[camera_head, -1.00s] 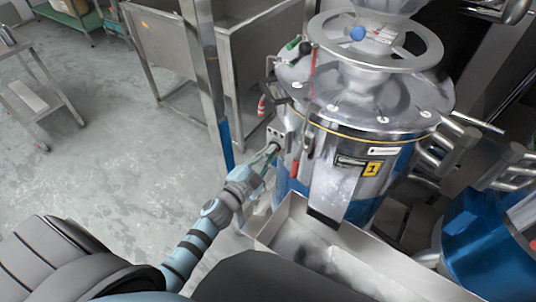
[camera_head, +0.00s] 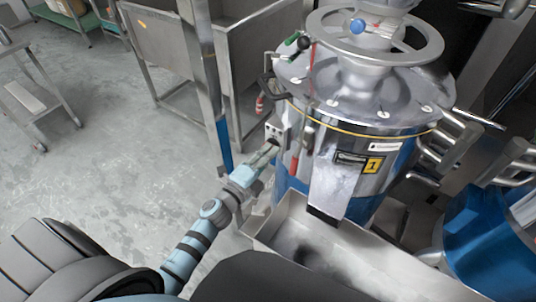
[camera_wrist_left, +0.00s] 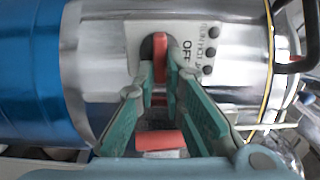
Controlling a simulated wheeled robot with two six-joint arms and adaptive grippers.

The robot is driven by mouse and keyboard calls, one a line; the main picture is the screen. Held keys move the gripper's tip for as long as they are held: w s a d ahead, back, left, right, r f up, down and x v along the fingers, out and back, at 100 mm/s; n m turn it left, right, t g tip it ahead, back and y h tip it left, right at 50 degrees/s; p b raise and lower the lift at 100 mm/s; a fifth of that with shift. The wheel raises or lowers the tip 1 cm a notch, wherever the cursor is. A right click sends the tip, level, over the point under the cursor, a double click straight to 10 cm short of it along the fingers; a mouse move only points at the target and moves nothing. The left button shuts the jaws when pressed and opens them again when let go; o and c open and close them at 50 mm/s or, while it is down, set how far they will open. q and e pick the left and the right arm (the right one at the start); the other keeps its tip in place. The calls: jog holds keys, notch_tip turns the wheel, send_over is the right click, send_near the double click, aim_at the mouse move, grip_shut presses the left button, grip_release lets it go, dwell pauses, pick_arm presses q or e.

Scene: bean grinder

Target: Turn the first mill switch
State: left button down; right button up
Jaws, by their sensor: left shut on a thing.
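The first mill (camera_head: 340,150) is a steel and blue drum with a yellow "1" label. Its switch plate (camera_head: 276,133) is on the drum's left side. In the left wrist view the plate (camera_wrist_left: 207,62) carries a red switch (camera_wrist_left: 160,48) in a dark round seat, beside the letters "OFF". My left gripper (camera_head: 270,150) reaches the plate from the lower left. In the wrist view its green fingers (camera_wrist_left: 160,82) are closed on the red switch, one on each side. The fingertips hide part of it. My right gripper is not in view.
A red bar (camera_wrist_left: 160,140) shows lower between the fingers. A steel trough (camera_head: 290,235) stands in front of the mill. A steel post (camera_head: 208,90) rises left of the plate. A second blue mill (camera_head: 485,245) is at right. Open floor (camera_head: 110,140) lies left.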

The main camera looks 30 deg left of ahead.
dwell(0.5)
pick_arm(q)
jog(key=c, duration=1.7)
grip_release()
jog(key=s, duration=0.4)
jog(key=s+a, duration=0.1)
jog(key=s, duration=0.7)
jog(key=shift+a, duration=0.35)
